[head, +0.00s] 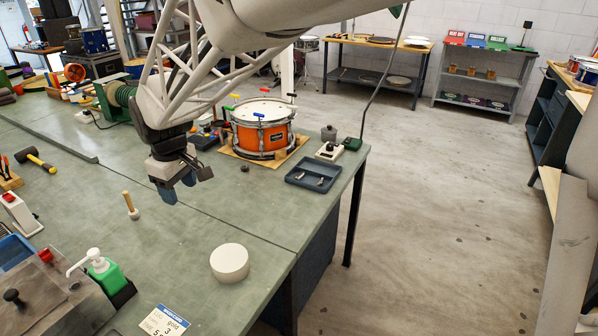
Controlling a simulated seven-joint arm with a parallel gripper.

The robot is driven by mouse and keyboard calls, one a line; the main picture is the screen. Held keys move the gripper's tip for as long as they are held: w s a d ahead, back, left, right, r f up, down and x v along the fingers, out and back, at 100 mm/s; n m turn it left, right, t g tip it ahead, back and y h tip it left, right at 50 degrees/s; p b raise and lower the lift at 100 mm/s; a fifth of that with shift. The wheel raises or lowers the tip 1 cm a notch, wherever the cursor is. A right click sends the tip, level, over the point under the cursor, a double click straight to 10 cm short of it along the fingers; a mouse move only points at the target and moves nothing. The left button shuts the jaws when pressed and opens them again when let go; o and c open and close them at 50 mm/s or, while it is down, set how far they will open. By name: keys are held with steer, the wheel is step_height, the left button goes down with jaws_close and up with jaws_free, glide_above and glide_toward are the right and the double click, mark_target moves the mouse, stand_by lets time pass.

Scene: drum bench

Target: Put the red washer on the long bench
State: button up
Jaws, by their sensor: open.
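I cannot make out a red washer in the head view; it may be hidden or too small to tell. A large green-topped bench (150,235) fills the left and middle of the view; I cannot tell whether it is the long bench. My gripper (179,188) hangs over this bench, left of an orange drum. Its fingers point down, are apart, and hold nothing that I can see.
The orange drum (257,140) stands on a wooden board. A dark tray (313,176) with small parts lies at the bench's right edge. Bench top around the mallet is clear.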

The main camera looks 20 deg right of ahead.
steer(key=s+d+r+m, duration=0.2)
steer(key=s+d, duration=0.4)
steer(key=d, duration=0.2)
steer(key=s+d+r+m, duration=0.25)
steer(key=s+d, duration=0.25)
steer(key=d, duration=0.3)
steer(key=s+d+f+m, duration=0.1)
steer(key=s+d+m, duration=0.2)
steer(key=s+d, duration=0.2)
steer(key=s+d+f+m+t, duration=0.1)
steer(key=s+d+m, duration=0.2)
steer(key=s+d, duration=0.3)
steer(key=s, duration=0.5)
steer(key=shift+s+f+t, duration=0.25)
steer(key=shift+f+t, duration=0.05)
steer(key=shift+o, duration=0.8)
steer(key=shift+h, duration=0.3)
steer(key=shift+w+a, duration=0.1)
steer(key=shift+w, duration=0.05)
